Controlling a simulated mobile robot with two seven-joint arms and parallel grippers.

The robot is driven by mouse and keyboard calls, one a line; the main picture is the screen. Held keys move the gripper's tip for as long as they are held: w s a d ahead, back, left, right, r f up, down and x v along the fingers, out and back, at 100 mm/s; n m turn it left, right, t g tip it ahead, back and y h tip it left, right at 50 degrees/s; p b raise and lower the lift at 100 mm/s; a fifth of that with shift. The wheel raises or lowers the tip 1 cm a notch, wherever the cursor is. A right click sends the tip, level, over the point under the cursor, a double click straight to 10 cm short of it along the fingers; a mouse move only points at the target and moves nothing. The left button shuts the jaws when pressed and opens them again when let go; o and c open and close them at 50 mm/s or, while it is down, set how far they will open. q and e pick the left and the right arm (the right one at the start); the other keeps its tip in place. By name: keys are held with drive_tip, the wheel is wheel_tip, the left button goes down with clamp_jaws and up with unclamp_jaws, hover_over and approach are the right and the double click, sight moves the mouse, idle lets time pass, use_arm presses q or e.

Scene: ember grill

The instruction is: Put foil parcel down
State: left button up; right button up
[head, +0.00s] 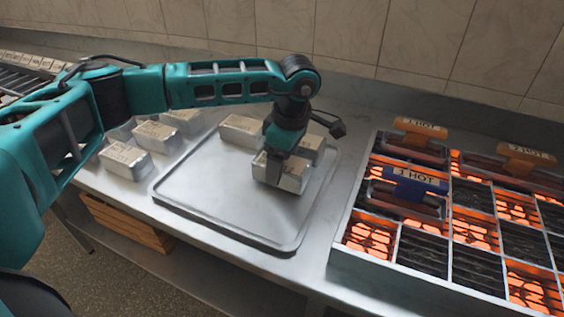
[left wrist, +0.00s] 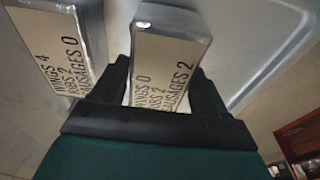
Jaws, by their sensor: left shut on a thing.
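My left gripper (head: 279,153) is shut on a foil parcel (head: 283,175), a silver block with a pale label on top. Two other parcels are on the tray: one at the back left (head: 241,130) and one just behind the held one (head: 312,147). My right gripper is not in view.
Several more parcels (head: 126,160) stand on the counter left of the tray. A grill (head: 345,256) with glowing cells and tools tagged "HOT" (head: 413,180) is at the right. The front and left of the tray are bare. A wooden crate (head: 125,222) sits below the counter.

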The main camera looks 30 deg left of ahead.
sight(290, 164)
use_arm(q)
drive_tip(key=shift+f, duration=0.2)
drive_tip(key=shift+f, duration=0.1)
drive_tip(key=o, duration=1.3)
drive_tip(key=r, duration=0.4)
drive_tip(key=d+r, duration=0.1)
drive_tip(key=r, duration=0.3)
drive_tip(key=d+r, duration=0.1)
drive_tip(key=r, duration=0.3)
